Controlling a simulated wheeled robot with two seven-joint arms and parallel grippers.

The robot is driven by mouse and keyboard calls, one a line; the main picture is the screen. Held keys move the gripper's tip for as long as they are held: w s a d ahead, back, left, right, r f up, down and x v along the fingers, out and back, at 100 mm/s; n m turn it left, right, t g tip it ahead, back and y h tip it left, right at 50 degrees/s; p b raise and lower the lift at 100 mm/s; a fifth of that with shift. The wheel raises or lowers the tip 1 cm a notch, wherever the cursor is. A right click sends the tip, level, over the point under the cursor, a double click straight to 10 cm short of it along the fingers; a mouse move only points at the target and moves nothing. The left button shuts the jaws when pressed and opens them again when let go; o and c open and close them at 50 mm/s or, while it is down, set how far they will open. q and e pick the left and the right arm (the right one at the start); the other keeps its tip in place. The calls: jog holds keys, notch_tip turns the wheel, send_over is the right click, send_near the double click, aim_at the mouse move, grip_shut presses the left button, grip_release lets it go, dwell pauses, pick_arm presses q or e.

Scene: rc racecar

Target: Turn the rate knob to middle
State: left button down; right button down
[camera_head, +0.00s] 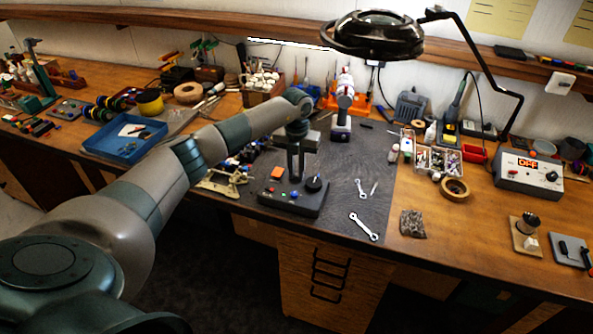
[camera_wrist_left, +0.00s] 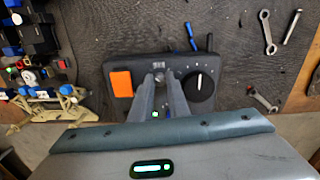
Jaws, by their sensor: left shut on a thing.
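A dark control box (camera_head: 290,204) sits on the grey mat. It has an orange square button (camera_head: 277,173) and a large black knob (camera_head: 314,184); they also show in the wrist view, the button (camera_wrist_left: 121,83) at left and the knob (camera_wrist_left: 199,87) at right, its white line pointing roughly up. My left gripper (camera_head: 297,176) points down over the box. In the wrist view its fingers (camera_wrist_left: 160,80) are close together around a small grey knob (camera_wrist_left: 159,75) below a small label. The fingers mostly hide this knob, and its setting cannot be read. My right gripper is not in view.
A beige metal part (camera_head: 222,181) lies to the left.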

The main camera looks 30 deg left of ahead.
pick_arm(q)
jog(key=shift+f+m+b, duration=0.2)
jog(key=shift+m+b, duration=0.6)
jog(key=shift+b, duration=0.4)
jog(key=m+b, duration=0.5)
jog(key=b, duration=0.1)
jog(key=shift+m, duration=0.3)
jog(key=shift+r+m+b, duration=0.2)
jog(key=shift+m+b, duration=1.1)
jog(key=c, duration=1.7)
grip_release()
jog(key=shift+r, duration=0.1)
